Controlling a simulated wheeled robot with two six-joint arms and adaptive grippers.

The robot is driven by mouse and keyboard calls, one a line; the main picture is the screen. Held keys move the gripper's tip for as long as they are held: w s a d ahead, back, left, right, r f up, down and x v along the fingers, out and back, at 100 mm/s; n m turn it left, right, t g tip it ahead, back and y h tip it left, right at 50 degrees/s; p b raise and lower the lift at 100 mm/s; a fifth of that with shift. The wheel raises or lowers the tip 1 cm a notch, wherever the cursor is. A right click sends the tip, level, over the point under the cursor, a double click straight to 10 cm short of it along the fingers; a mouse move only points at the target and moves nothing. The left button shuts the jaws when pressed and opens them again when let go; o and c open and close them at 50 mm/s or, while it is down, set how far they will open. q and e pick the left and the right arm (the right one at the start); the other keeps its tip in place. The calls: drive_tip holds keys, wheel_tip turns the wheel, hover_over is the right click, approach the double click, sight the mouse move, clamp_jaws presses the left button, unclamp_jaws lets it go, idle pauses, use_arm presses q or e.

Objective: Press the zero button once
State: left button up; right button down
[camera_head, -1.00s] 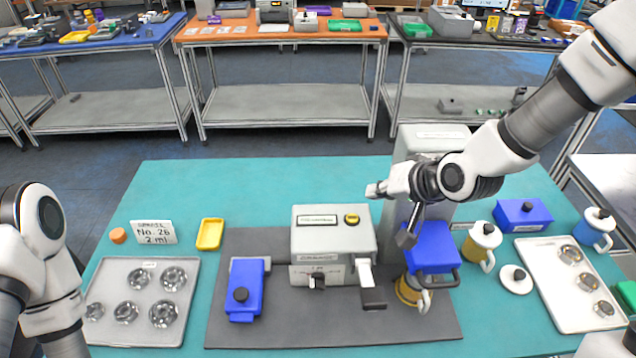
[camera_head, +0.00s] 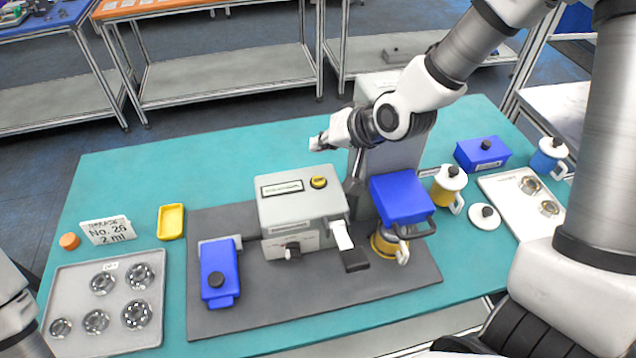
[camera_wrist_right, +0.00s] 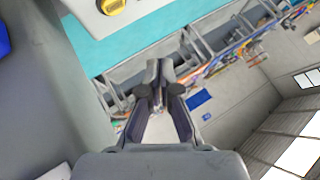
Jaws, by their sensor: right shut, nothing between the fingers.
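The grey-white machine (camera_head: 290,206) stands on the dark mat, with a label strip and a round yellow button (camera_head: 319,183) on top. I take this button for the zero button, but its marking is too small to read. The yellow button also shows at the top of the right wrist view (camera_wrist_right: 112,6). My left gripper is out of view; only part of my left arm shows at lower left.
A blue unit (camera_head: 219,272) is left of the machine. A grey tray (camera_head: 75,284) holds several metal rings.

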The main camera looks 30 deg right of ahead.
drive_tip(key=b, duration=0.4)
hover_over(321, 181)
wheel_tip(321, 181, down, 6)
drive_tip(key=shift+r, duration=0.1)
drive_tip(key=shift+f+b, duration=0.4)
drive_tip(key=shift+f, duration=0.15)
idle(0.5)
drive_tip(key=shift+f, duration=0.4)
drive_tip(key=shift+f+b, duration=0.4)
drive_tip(key=shift+b, duration=0.1)
idle(0.4)
idle(0.3)
drive_tip(key=shift+r+p, duration=0.85)
drive_tip(key=shift+r, duration=0.05)
